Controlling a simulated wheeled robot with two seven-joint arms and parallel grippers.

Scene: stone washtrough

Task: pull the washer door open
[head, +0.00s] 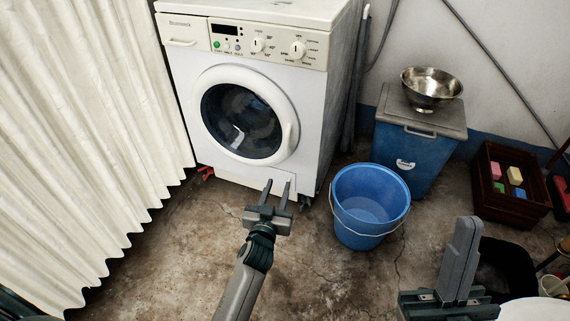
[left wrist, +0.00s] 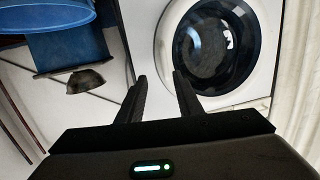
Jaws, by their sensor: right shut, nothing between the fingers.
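The white washer (head: 310,110) stands against the back wall. Its round door (head: 240,112), with a white ring and dark glass, looks shut. A pale handle (head: 287,138) shows on the right side of the ring. The door glass also shows in the left wrist view (left wrist: 212,48), where the picture is turned over. My left gripper (head: 276,186) is open and empty, in front of the washer's lower right front, below the handle. Its two fingers (left wrist: 160,88) are apart in the left wrist view. My right gripper (head: 468,224) is shut and empty at the lower right, away from the washer.
A blue bucket (head: 369,204) stands on the floor right of my left gripper. Behind it is a lidded blue bin (head: 408,157) with a metal bowl (head: 431,86) on top. A dark crate (head: 506,205) stands at the right. A white curtain (head: 85,130) hangs at the left.

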